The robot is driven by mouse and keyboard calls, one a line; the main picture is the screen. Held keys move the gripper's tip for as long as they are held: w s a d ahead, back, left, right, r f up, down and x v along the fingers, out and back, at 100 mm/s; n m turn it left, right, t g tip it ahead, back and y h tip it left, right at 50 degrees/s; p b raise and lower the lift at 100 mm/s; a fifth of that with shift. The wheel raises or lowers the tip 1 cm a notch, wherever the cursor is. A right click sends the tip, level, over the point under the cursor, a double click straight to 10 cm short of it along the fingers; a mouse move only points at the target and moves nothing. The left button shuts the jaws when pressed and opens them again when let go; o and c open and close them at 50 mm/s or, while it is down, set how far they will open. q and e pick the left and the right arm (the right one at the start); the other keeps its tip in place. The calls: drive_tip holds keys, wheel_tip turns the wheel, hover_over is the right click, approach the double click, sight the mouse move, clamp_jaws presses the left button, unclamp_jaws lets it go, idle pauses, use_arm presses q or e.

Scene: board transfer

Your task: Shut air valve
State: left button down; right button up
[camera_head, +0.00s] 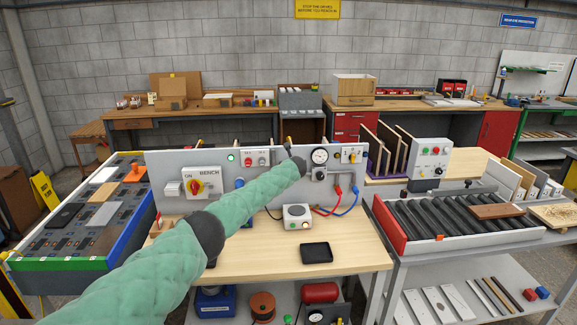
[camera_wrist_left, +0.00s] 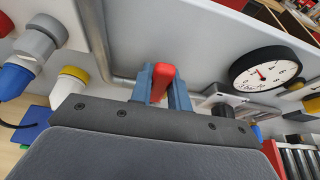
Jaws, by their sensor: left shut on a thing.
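The air valve's red handle (camera_wrist_left: 161,76) stands between the two blue-grey fingers of my left gripper (camera_wrist_left: 164,92) in the wrist view. The fingers are shut on it, one on each side. A grey pipe runs along the panel just left of the handle. In the head view my green-sleeved left arm reaches across the bench to the panel (camera_head: 217,162), and its dark wrist end hides the valve. A round pressure gauge (camera_head: 320,156) is right of the wrist; it also shows in the wrist view (camera_wrist_left: 266,69). My right gripper is not in view.
A white box with a round top (camera_head: 297,216) and a black tray (camera_head: 316,252) are on the bench. Red and blue cables hang at the panel's right. The bench front is mostly clear.

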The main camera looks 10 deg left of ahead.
use_arm(q)
drive_tip(key=shift+d+f, duration=0.15)
drive_tip(key=shift+f, duration=0.05)
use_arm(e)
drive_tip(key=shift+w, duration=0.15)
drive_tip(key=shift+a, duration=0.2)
use_arm(q)
drive_tip(key=c, duration=1.3)
unclamp_jaws()
drive_tip(key=shift+w, duration=0.1)
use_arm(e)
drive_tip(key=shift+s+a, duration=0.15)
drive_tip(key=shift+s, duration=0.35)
use_arm(q)
drive_tip(key=shift+r, duration=0.1)
